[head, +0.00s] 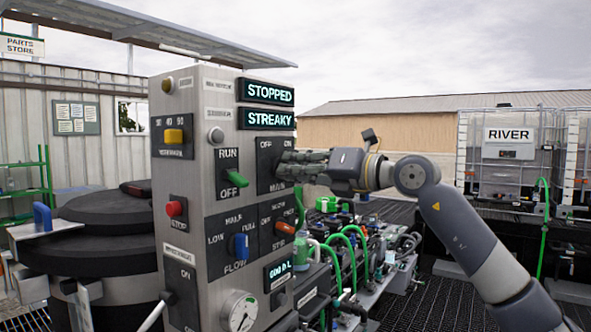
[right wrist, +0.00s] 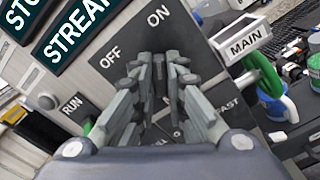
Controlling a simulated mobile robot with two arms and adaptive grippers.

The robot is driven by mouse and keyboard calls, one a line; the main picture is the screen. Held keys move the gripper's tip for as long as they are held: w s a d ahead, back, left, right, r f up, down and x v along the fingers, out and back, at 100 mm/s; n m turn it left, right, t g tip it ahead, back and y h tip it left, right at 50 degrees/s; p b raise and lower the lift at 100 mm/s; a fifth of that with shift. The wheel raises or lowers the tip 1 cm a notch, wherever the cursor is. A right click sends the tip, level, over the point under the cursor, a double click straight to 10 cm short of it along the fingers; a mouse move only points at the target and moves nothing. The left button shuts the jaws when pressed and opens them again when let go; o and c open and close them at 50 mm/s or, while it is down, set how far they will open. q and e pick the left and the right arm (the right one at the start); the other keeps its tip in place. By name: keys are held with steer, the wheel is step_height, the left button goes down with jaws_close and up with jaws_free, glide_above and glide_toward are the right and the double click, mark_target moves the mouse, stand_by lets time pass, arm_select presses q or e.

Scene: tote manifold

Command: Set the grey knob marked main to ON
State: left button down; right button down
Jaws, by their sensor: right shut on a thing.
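The main switch plate (head: 266,150) is a dark square marked OFF, ON and MAIN on the right of the grey control panel's front. The plate (right wrist: 130,48) also shows in the right wrist view, with OFF and ON beyond the fingertips. My right gripper (head: 282,160) reaches it from the right, its fingers shut on the grey main knob. In the right wrist view the gripper (right wrist: 158,66) has its fingers close together below and between the two words. The fingers hide the knob, so I cannot tell where it points. My left gripper is out of view.
Displays read STOPPED (head: 268,92) and STREAKY (head: 268,118). The green RUN/OFF handle (head: 236,179), blue flow handle (head: 241,246) and red stop button (head: 174,208) are close by. Green hoses (head: 345,262) crowd the space below my right arm. A RIVER tank (head: 508,165) stands behind.

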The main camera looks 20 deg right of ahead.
steer(key=shift+r, duration=0.1)
stand_by(0.4)
steer(key=c, duration=1.6)
jaws_free()
steer(key=shift+c, duration=0.2)
steer(key=shift+d, duration=0.1)
steer(key=v, duration=1.2)
steer(key=shift+w+f, duration=0.1)
steer(key=shift+f, duration=0.1)
